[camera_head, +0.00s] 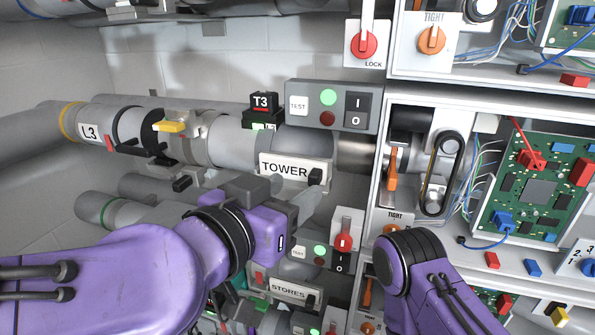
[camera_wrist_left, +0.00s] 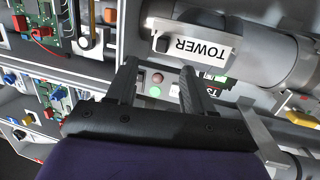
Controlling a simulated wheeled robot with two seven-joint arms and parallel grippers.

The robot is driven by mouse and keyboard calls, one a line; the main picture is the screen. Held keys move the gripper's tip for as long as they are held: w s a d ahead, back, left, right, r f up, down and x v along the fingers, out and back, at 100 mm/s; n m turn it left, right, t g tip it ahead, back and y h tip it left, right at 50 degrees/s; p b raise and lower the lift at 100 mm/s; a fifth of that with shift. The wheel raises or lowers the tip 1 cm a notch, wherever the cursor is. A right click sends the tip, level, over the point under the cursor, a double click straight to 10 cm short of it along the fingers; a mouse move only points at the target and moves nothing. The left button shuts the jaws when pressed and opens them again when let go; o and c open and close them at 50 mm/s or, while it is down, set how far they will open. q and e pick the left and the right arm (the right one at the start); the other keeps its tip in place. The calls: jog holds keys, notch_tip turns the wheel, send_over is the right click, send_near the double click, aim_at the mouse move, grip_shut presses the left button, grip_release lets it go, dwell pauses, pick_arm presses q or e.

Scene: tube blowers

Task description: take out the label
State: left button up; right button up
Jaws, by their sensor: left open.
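The white TOWER label (camera_head: 285,168) sits in a holder on the front of the grey pipe unit, left of the open cabinet. A small black tab (camera_head: 315,177) stands at its right end. In the left wrist view the label (camera_wrist_left: 205,47) appears upside down, with its black tab (camera_wrist_left: 162,45) just beyond the fingers. My left gripper (camera_head: 303,197) is just below and in front of the label's right end.
A test box (camera_head: 330,107) with green and red lamps is above the label. A T3 sign (camera_head: 264,102) stands beside it. The cabinet's edge (camera_head: 375,190) is close on the right. A STORES label (camera_head: 288,288) and another switch box are below.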

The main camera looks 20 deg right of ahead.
aim_at(312, 177)
pick_arm(q)
jog(key=p+x, duration=0.1)
jog(key=x, duration=0.4)
jog(key=shift+w+d+p, duration=0.15)
jog(key=shift+w+p, duration=0.25)
jog(key=shift+w+d+f, duration=0.1)
jog(key=shift+d+f, duration=0.05)
jog(key=shift+d, duration=0.15)
jog(key=shift+a, duration=0.2)
grip_shut()
